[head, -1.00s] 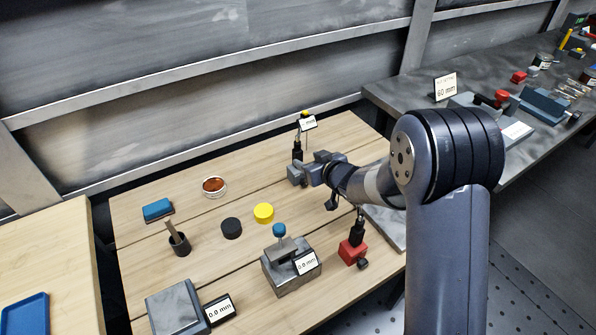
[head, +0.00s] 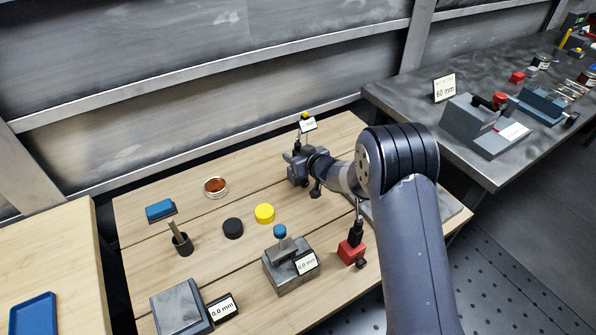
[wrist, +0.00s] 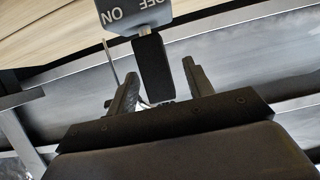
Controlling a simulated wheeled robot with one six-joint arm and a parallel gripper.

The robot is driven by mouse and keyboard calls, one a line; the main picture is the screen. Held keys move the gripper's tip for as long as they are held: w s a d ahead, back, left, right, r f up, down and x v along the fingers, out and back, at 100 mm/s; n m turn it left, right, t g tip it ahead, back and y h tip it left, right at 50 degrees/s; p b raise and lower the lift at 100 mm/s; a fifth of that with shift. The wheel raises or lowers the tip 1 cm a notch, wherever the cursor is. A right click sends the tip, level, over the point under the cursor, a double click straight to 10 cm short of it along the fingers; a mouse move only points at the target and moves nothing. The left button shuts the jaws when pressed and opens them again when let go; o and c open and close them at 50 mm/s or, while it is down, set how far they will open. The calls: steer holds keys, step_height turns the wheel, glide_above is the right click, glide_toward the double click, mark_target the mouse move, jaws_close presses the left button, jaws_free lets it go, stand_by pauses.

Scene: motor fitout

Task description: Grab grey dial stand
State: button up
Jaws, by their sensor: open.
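The grey dial stand (head: 308,125) stands at the far edge of the wooden bench in the head view, with a small tilted display on its thin rod. Its base is mostly hidden behind my gripper (head: 293,160). In the wrist view, the stand's grey base marked ON and OFF (wrist: 135,14) is at the top, with a dark upright post (wrist: 152,70) below it. My gripper (wrist: 160,85) is open there, with one finger on each side of the post's line. I cannot tell how deep the post lies between the fingers.
A red dial stand (head: 350,251) is nearer on the right of the bench. A grey gauge block stand (head: 290,270), yellow puck (head: 265,213), black puck (head: 233,228), brush cup (head: 183,246) and copper-coloured dish (head: 215,187) are spread about. The wall is close behind.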

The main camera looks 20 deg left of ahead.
jaws_close()
stand_by(0.5)
stand_by(0.8)
steer(key=shift+r, duration=0.25)
